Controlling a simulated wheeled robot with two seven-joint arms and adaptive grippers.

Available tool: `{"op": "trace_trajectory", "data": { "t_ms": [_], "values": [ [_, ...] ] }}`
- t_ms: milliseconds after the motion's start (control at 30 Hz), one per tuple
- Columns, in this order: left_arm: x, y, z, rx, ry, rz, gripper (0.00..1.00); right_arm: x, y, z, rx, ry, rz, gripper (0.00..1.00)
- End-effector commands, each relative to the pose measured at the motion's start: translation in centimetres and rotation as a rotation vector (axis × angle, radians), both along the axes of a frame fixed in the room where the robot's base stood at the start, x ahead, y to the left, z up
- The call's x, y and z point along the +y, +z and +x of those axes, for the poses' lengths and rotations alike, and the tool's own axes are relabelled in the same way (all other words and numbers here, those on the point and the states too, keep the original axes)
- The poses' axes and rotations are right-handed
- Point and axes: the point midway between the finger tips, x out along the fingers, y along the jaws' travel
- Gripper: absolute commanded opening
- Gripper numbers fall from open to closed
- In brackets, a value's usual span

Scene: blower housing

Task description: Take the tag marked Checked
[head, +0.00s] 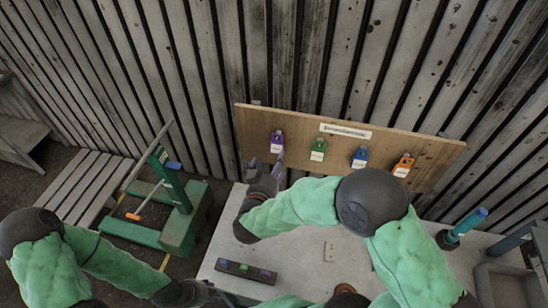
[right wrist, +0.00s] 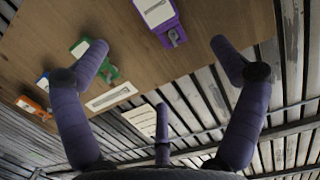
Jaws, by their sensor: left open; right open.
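A wooden board (head: 300,128) leans at the back of the table and carries a row of tags: purple (head: 277,141), green (head: 318,150), blue (head: 360,157) and orange (head: 403,165). Each has a pale label, and I cannot read which says Checked. My right gripper (head: 265,176) is open and empty, just below and in front of the purple tag. In the right wrist view, its spread fingers (right wrist: 160,46) face the board, with the purple tag (right wrist: 158,20) between and beyond them. The green tag (right wrist: 97,62) is partly behind a finger. My left gripper (head: 195,292) is open, low at the left.
A dark bar with coloured spots (head: 232,269) lies on the pale table (head: 315,250). A blue-topped tool (head: 468,224) stands at the table's right, beside a grey bin (head: 500,285). A green stand (head: 180,228) and slatted bench (head: 85,185) are left. The table's middle is mostly clear.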

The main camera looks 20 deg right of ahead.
Motion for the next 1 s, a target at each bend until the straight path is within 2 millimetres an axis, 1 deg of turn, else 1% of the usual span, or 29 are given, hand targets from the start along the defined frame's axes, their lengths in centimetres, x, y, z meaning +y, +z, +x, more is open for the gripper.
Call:
{"op": "trace_trajectory", "data": {
  "t_ms": [167, 400, 600, 800, 1000],
  "values": [
    [0.0, 0.0, 0.0, 0.000, 0.000, 0.000, 0.51, -1.6, -0.5, 1.7, 0.001, -0.006, 0.000, 0.95],
    [0.0, 0.1, 0.0, -0.001, 0.000, 0.000, 0.51, -4.0, -1.1, 5.0, 0.003, -0.004, 0.000, 0.95],
    [0.0, 0.2, 0.0, 0.000, 0.000, 0.000, 0.51, -5.4, -1.4, 7.0, 0.002, -0.002, 0.001, 0.95],
    [0.0, 0.2, 0.0, -0.001, 0.000, 0.000, 0.51, -6.1, -1.6, 7.9, 0.001, -0.001, 0.000, 0.95],
    [0.0, 0.2, 0.0, -0.001, 0.000, 0.000, 0.51, -6.1, -1.6, 8.0, 0.001, 0.001, 0.000, 0.95]
  ]
}}
